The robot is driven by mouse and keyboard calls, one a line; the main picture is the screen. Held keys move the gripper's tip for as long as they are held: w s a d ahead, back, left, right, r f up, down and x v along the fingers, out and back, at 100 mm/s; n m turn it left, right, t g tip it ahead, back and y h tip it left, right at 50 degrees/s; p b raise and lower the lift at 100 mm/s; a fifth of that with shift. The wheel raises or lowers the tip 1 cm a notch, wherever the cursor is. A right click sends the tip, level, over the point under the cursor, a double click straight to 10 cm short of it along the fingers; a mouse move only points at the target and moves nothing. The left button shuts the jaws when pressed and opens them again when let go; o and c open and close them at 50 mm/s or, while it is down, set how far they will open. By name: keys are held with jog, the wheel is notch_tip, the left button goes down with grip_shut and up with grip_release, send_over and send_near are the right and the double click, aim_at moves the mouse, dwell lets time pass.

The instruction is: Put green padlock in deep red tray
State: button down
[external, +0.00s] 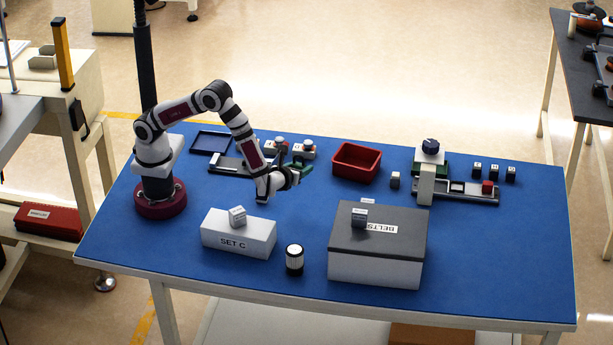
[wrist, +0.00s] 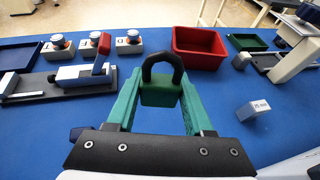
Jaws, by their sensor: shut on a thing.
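A green padlock with a black shackle (wrist: 160,92) is held between the green fingers of my gripper (wrist: 158,110) in the wrist view. The fingers press on its sides, and it is upright with the shackle away from the palm. In the external view my gripper (external: 302,171) is above the blue table, left of the deep red tray. The deep red tray (external: 357,163) stands on the table and looks empty. It also shows in the wrist view (wrist: 200,62), beyond and right of the padlock.
Push-button boxes (wrist: 130,42) and a grey clamp fixture (wrist: 60,82) stand left of the tray. A small grey block (external: 395,180) is right of it. A white press (external: 427,175) stands farther right. A grey-lidded box (external: 378,245) and a white box (external: 238,233) are in front.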

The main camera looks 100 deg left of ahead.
jog(key=w+a+r+m+t, duration=0.1)
jog(key=w+a+r, duration=0.15)
jog(key=w, duration=0.25)
jog(key=w+a+r+m+t, duration=0.1)
jog(key=w+a+r, duration=0.1)
jog(key=w+r, duration=0.25)
jog(key=shift+h, duration=0.3)
jog(key=a+f, duration=0.3)
jog(key=a, duration=0.1)
jog(key=w+a+f, duration=0.1)
jog(key=a+f, duration=0.2)
jog(key=f, duration=0.1)
jog(key=w+a+f, duration=0.1)
jog(key=a+f, duration=0.3)
jog(key=shift+w+a, duration=0.2)
jog(key=shift+a, duration=0.15)
jog(key=shift+f, duration=0.3)
jog(key=shift+f, duration=0.55)
jog(key=shift+c, duration=1.4)
grip_release()
